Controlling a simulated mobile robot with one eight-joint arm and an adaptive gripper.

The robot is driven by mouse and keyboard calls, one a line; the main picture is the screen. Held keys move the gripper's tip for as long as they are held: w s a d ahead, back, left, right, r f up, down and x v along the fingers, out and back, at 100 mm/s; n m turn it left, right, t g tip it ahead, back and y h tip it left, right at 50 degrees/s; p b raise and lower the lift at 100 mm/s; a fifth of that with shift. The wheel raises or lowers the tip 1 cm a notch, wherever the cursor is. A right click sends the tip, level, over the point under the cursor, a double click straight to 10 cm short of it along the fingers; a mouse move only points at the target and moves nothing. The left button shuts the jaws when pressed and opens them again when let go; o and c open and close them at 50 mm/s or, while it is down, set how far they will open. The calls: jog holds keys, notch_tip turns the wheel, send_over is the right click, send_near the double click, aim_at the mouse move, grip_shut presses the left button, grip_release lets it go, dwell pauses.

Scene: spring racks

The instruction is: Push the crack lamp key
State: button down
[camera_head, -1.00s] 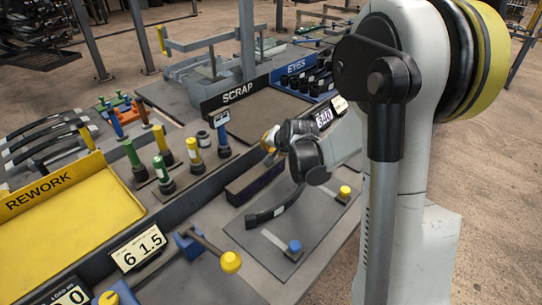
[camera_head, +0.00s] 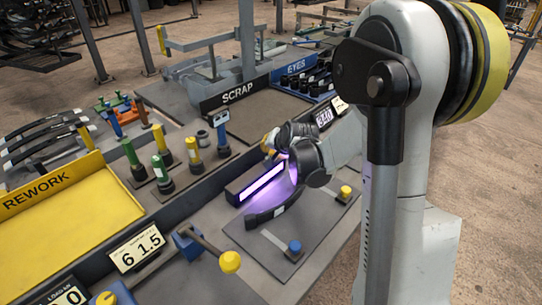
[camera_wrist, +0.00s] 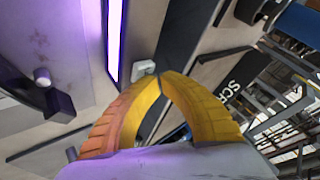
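The crack lamp (camera_head: 262,184) is a dark bar with a glowing violet strip, lit on the bench. Its strip also shows in the wrist view (camera_wrist: 114,38). A small pale key (camera_wrist: 143,69) sits by the lamp's end, right beside my fingertips; I cannot tell whether they touch it. My gripper (camera_head: 268,145) is over the far end of the lamp. In the wrist view its yellow fingers (camera_wrist: 170,76) meet at the tips, shut with nothing between them. In the head view the key is hidden behind my gripper.
A dark curved spring leaf (camera_head: 272,211) lies on the plate in front of the lamp, near a blue knob (camera_head: 295,246) and a yellow knob (camera_head: 345,191). Upright coloured tools (camera_head: 195,150) stand left of it. The SCRAP bin (camera_head: 232,96) is behind, the yellow REWORK tray (camera_head: 80,215) left.

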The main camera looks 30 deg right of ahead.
jog(key=shift+r+p, duration=0.3)
jog(key=shift+r, duration=0.2)
jog(key=shift+r+p, duration=2.15)
jog(key=shift+r, duration=0.9)
